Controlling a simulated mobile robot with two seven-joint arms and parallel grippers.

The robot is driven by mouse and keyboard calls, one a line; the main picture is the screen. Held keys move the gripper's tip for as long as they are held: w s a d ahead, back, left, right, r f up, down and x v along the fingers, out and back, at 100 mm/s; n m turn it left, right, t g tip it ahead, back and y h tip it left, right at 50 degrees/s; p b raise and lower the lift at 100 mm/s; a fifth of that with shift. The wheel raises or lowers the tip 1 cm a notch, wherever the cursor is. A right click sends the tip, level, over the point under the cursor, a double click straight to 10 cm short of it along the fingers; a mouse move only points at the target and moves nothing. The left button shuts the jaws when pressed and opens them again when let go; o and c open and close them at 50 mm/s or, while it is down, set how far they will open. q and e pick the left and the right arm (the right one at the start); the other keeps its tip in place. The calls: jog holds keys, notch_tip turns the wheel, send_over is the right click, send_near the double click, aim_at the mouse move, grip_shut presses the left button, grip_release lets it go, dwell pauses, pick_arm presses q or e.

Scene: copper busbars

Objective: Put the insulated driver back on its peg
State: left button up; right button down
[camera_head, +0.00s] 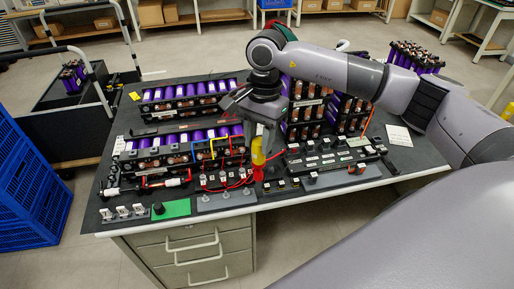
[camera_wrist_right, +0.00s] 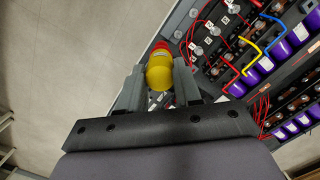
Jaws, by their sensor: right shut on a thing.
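The insulated driver (camera_head: 258,152) has a yellow handle and a red part below it. It is upright between the fingers of my right gripper (camera_head: 264,143), near the front edge of the workbench. In the right wrist view the yellow handle (camera_wrist_right: 160,75) sits between the two grey fingers of the right gripper (camera_wrist_right: 158,84), with the red part beyond it. My right gripper is shut on the driver. I cannot tell whether the driver's lower end touches anything, and I cannot pick out its peg with certainty. My left gripper is not in view.
Purple battery modules (camera_head: 190,103) with copper bars fill the bench behind. A grey strip with red leads (camera_head: 226,199) lies left of the driver, and a black rack (camera_head: 330,162) lies right. A blue crate (camera_head: 30,190) stands on the floor.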

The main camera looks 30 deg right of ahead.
jog(key=w+d+f+m+t+b, duration=0.1)
jog(key=w+d+f+m+b, duration=0.2)
jog(key=m, duration=0.7)
jog(key=w+d+f+m+t+b, duration=0.1)
jog(key=w+d+f+m+b, duration=0.2)
jog(key=m, duration=0.7)
jog(key=shift+w+d+f+m+h, duration=0.15)
jog(key=shift+d+f+m+h, duration=0.2)
jog(key=shift+d, duration=0.7)
jog(key=shift+r, duration=0.25)
jog(key=shift+f, duration=0.2)
jog(key=shift+f+b, duration=0.5)
jog(key=shift+f, duration=0.55)
